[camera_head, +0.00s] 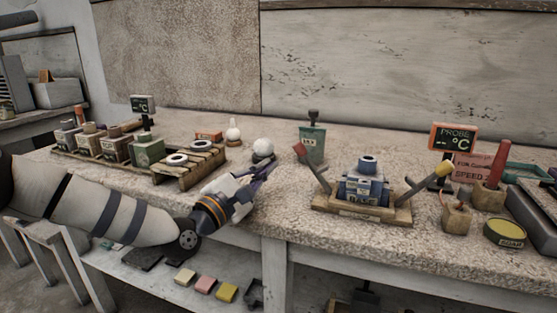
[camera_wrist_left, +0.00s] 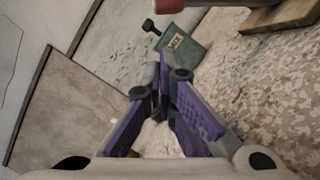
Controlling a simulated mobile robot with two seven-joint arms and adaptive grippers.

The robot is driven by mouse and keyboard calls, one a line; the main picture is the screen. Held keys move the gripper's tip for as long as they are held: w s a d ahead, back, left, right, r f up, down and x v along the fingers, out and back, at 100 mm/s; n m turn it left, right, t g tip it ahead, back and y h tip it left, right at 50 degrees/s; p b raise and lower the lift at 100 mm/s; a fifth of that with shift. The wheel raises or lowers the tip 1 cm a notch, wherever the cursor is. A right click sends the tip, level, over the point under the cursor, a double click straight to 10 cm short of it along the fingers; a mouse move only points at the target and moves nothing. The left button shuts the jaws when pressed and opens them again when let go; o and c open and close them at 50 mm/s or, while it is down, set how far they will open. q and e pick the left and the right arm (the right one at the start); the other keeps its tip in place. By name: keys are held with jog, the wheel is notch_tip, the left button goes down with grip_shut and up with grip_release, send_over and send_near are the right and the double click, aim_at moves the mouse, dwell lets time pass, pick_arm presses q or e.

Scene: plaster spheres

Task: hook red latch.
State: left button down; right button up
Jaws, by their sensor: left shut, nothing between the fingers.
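The red latch (camera_head: 300,150) is a tilted lever with a red tip at the left end of a wooden base (camera_head: 362,213). A blue jar (camera_head: 366,185) sits in that base, and a lever with a yellow tip (camera_head: 443,170) leans outward at its right end. My left gripper (camera_head: 268,166) is shut and empty, to the left of the red tip and apart from it. In the left wrist view its purple fingers (camera_wrist_left: 160,95) meet, and a red tip (camera_wrist_left: 175,2) is cut off at the top edge, beside part of a wooden base (camera_wrist_left: 285,15).
A green container (camera_head: 312,142) stands behind the red latch. A white sphere (camera_head: 263,147) is close behind my left gripper. A slatted wooden rack (camera_head: 190,166) stands to the left. The probe display (camera_head: 453,138) and red-handled block (camera_head: 492,180) crowd the right.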

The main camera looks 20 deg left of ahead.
pick_arm(q)
jog(key=shift+w+d+r+p, duration=0.2)
jog(key=shift+w+d+r, duration=0.15)
jog(key=shift+d+r, duration=0.2)
jog(key=shift+w+d+r+p, duration=0.2)
jog(key=shift+w+d+r, duration=0.1)
jog(key=shift+d+r, duration=0.15)
jog(key=shift+w+d, duration=0.25)
jog(key=shift+d, duration=0.2)
pick_arm(e)
jog(key=shift+w+r, duration=0.35)
jog(key=shift+r, duration=0.05)
pick_arm(q)
jog(key=shift+r, duration=0.15)
jog(key=shift+d+r+m+p, duration=0.35)
jog(key=shift+m, duration=0.15)
pick_arm(e)
jog(key=shift+w+r, duration=0.25)
jog(key=shift+r, duration=0.1)
pick_arm(q)
jog(key=shift+d+r+m, duration=0.15)
jog(key=shift+r+m, duration=0.1)
jog(key=shift+m, duration=0.05)
pick_arm(e)
jog(key=shift+r+t, duration=0.15)
jog(key=shift+t, duration=0.15)
